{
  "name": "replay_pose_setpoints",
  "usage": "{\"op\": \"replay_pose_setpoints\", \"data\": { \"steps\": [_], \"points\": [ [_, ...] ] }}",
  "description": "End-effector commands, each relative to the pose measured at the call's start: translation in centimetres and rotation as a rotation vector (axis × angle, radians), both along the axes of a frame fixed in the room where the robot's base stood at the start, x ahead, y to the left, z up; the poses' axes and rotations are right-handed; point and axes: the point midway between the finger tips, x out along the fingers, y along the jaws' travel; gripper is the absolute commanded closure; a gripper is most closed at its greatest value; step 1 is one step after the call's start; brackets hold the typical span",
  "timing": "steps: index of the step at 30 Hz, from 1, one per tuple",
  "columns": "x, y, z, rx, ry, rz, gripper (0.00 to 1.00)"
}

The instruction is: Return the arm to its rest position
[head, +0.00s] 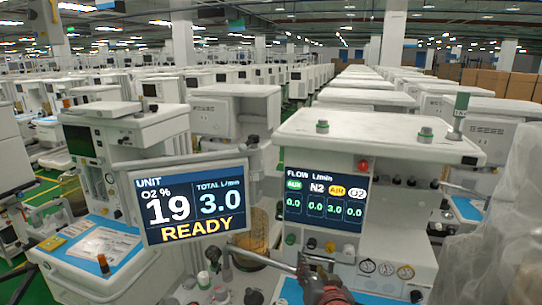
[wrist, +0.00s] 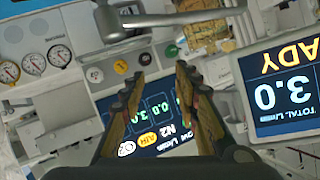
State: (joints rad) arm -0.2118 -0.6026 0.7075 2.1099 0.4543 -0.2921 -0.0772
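My gripper (wrist: 158,76) is open in the wrist view, its two fingers apart with nothing between them. It points at the front of an anaesthesia cart (head: 410,150), which appears upside down in that view. The cart's flow screen (head: 326,200) reads 0.0, 0.0, 3.0, 0.0 and shows between and around the fingers in the wrist view (wrist: 158,122). The tilted monitor (head: 192,205) reads O2 19, 3.0 and READY; it is right of the fingers in the wrist view (wrist: 285,92). Whether the fingers touch anything I cannot tell.
Several round gauges (head: 386,268) sit low on the cart; a grey metal bar (wrist: 175,20) crosses above the fingertips in the wrist view. A second cart (head: 128,150) stands at left, and translucent sheeting (head: 490,230) at right. Rows of carts fill the background.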

Motion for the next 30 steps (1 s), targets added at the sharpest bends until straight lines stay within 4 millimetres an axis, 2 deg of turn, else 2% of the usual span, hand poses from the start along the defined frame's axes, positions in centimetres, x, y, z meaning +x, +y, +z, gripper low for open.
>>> {"op": "replay_pose_setpoints", "data": {
  "steps": [1,5,7,12,15,18,22,30],
  "points": [
    [-1.5,-0.2,0.9,-0.009,0.04,0.031,0.69],
    [-6.4,-0.7,1.4,-0.054,0.183,0.11,0.69],
    [-9.5,-1.4,1.5,-0.087,0.263,0.14,0.69],
    [-17.7,-4.2,0.8,-0.174,0.463,0.166,0.69],
    [-21.9,-5.9,0.4,-0.216,0.563,0.16,0.69],
    [-24.8,-7.2,0.0,-0.245,0.633,0.148,0.69],
    [-26.7,-8.0,-0.2,-0.261,0.681,0.138,0.69],
    [-27.0,-8.1,-0.3,-0.263,0.688,0.138,0.69]
  ]
}}
